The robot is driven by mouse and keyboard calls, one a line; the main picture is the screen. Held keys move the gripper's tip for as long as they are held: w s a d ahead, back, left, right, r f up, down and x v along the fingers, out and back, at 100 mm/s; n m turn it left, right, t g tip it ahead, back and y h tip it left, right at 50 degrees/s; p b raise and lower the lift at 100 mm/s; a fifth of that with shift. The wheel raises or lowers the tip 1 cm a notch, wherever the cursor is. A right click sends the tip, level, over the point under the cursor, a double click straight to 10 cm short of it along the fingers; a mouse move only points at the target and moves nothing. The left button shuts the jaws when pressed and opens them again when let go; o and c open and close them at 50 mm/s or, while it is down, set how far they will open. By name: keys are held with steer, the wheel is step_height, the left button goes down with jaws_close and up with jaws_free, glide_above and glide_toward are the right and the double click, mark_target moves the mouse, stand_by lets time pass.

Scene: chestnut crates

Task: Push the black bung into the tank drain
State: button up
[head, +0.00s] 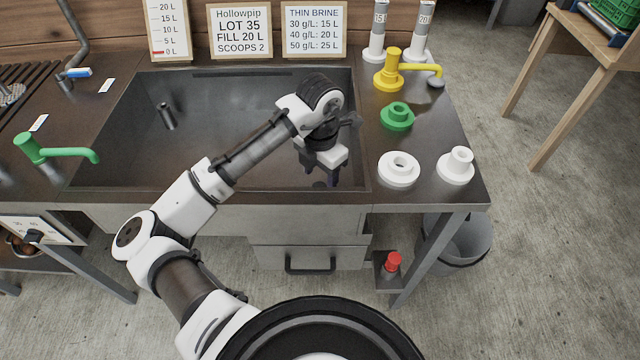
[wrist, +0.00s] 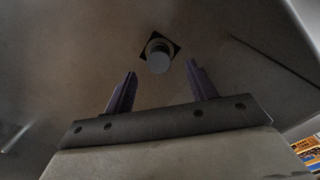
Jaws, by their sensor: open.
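The tank (head: 230,187) is a wide dark basin set in the counter. My gripper (head: 321,178) points down into its right part, with its dark fingers apart and nothing between them. In the wrist view, a dark grey round-topped piece (wrist: 158,54), which looks like the bung, sits over a black square patch (wrist: 174,45) that seems to be the drain. It lies just beyond the open fingertips (wrist: 161,68), roughly centred between them. How deep it sits I cannot tell. In the head view my arm and gripper hide this spot.
A dark cylinder (head: 167,115) stands in the tank's left part. A green tap (head: 55,150) reaches over the left rim. Yellow tap (head: 392,70), green ring (head: 397,115) and white fittings (head: 399,168) (head: 457,165) stand on the right counter. Signs (head: 240,30) line the back.

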step_height(320, 180, up, 8)
steer(key=shift+r, duration=0.25)
steer(key=shift+a, duration=0.1)
stand_by(0.4)
